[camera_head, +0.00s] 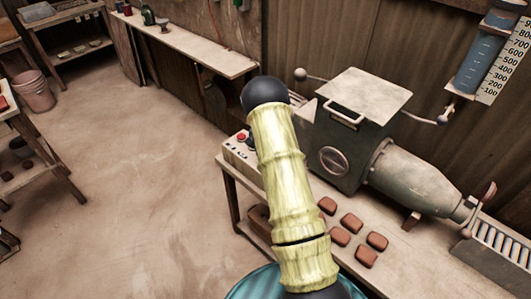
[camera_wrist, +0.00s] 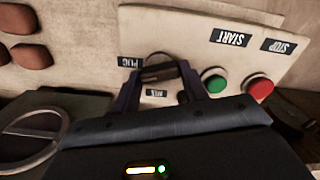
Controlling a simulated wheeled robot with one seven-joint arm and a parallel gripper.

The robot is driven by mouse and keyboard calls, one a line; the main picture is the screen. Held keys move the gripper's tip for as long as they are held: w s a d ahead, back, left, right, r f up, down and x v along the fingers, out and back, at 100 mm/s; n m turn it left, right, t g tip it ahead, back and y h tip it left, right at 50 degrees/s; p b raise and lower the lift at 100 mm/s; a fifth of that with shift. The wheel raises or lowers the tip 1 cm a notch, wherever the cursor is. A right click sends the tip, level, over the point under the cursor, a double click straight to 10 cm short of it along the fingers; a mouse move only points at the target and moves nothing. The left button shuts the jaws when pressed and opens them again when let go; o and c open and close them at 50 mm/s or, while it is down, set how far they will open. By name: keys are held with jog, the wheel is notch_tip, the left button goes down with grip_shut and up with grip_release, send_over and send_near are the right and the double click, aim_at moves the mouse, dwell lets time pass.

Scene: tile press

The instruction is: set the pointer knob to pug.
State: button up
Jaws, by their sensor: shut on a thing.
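The control panel (camera_wrist: 190,28) shows upside down in the wrist view. Its dark pointer knob (camera_wrist: 159,70) sits between a label that seems to read PUG (camera_wrist: 129,62), on the picture's left, and one that seems to read MIX (camera_wrist: 157,93), below. My gripper (camera_wrist: 158,79) has a finger on either side of the knob and is shut on it. I cannot tell which label the knob points to. In the head view the panel (camera_head: 238,151) shows only partly; my arm hides the knob and gripper.
The green START button (camera_wrist: 215,80) and red STOP button (camera_wrist: 259,87) are close to my right-hand finger in the wrist view. The grey-green press (camera_head: 345,145) stands on the bench beside the panel. Several reddish-brown tiles (camera_head: 350,222) lie in front of it. Floor at left is open.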

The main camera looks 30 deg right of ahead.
jog(key=shift+m, duration=2)
jog(key=o, duration=1)
jog(key=shift+r, duration=0.1)
notch_tip(320, 180, up, 17)
jog(key=shift+r+b, duration=0.1)
jog(key=shift+b, duration=0.9)
jog(key=shift+a, duration=0.1)
